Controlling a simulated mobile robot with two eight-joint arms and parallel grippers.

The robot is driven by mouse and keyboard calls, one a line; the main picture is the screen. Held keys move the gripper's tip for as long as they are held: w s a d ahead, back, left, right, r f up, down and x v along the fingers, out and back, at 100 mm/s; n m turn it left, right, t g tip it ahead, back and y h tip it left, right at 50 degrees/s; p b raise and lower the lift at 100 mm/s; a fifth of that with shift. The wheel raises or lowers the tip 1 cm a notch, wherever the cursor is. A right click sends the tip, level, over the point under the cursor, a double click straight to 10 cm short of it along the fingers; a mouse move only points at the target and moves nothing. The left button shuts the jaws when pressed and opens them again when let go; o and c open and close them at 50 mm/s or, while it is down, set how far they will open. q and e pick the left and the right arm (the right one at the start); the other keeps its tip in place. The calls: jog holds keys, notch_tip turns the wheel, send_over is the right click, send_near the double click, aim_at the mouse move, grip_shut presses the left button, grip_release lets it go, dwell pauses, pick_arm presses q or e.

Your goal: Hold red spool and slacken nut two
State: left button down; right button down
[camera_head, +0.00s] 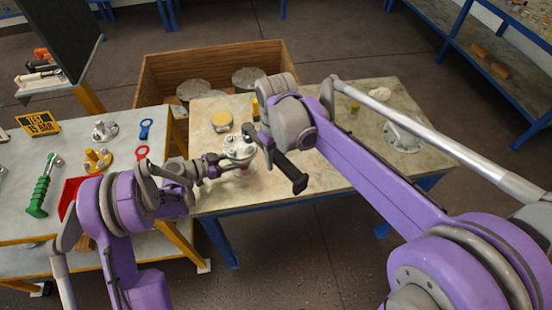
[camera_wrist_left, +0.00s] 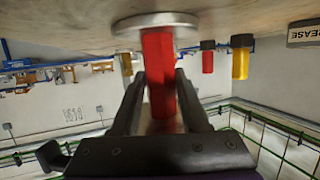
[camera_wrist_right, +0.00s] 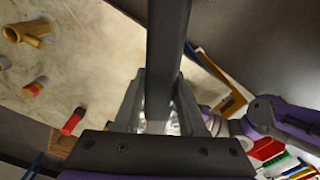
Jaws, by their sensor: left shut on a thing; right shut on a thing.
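The red spool (camera_wrist_left: 160,70) stands between my left gripper's fingers (camera_wrist_left: 156,105) in the left wrist view, with a round grey flange at its end. In the head view its grey flanged top (camera_head: 239,147) shows on the right-hand table, and my left gripper (camera_head: 226,165) reaches it from the left. My right gripper (camera_head: 264,138) is shut on a dark bar-like tool (camera_head: 290,172), just right of the flange. The tool also fills the middle of the right wrist view (camera_wrist_right: 166,60). Nut two and the tool's working end cannot be made out.
A yellow-topped round part (camera_head: 222,120) and another grey flange (camera_head: 403,135) lie on the table (camera_head: 330,172). A wooden crate (camera_head: 165,72) with round grey parts stands behind.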

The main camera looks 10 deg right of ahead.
dwell(0.4)
pick_arm(q)
jog(key=shift+c, duration=1.7)
grip_release()
jog(key=v, duration=1.2)
jog(key=shift+r, duration=0.1)
jog(key=shift+s, duration=0.1)
